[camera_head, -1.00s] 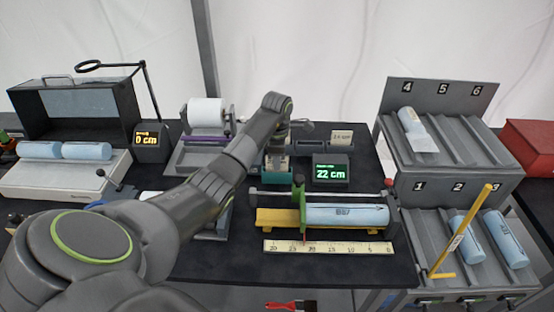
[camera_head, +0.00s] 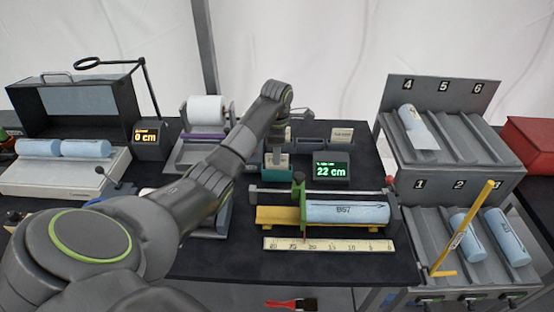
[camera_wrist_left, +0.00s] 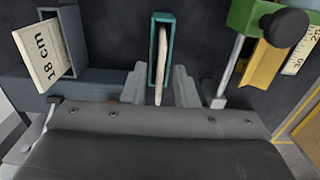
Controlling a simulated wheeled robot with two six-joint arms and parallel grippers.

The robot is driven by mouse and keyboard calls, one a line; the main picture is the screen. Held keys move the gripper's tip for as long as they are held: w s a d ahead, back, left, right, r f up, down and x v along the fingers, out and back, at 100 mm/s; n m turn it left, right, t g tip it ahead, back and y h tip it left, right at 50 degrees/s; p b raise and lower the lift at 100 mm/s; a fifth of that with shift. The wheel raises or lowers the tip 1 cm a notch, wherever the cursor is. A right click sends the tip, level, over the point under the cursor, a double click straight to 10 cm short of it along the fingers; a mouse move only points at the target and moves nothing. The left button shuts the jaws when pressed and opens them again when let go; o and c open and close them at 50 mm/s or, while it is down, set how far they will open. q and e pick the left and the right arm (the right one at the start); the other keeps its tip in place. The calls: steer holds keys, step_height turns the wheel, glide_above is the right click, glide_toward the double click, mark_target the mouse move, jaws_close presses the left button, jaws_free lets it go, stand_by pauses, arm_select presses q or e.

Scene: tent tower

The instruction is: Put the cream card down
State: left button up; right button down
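The cream card (camera_wrist_left: 161,58) shows edge-on in the left wrist view. It stands in the narrow teal holder (camera_wrist_left: 154,45), its near edge between my fingers. The teal holder (camera_head: 277,174) also shows left of the green 22 cm display in the head view. My left gripper (camera_wrist_left: 159,88) is open, with a small gap on each side of the card. In the head view the left gripper (camera_head: 277,142) is above the teal holder and partly hidden by its own arm. My right gripper is not in view.
A card marked 18 cm (camera_wrist_left: 42,50) stands in a grey holder beside the teal one. In front lie a measuring stand with a blue roll (camera_head: 345,212) and a ruler (camera_head: 328,245). A grey rack (camera_head: 445,185) is at the right.

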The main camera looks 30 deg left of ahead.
arm_select(q)
step_height(320, 180, up, 2)
steer(key=shift+r+b, duration=0.1)
steer(key=shift+b, duration=0.3)
step_height(320, 180, up, 6)
steer(key=p, duration=0.5)
steer(key=shift+r+p, duration=0.75)
steer(key=shift+f, duration=0.1)
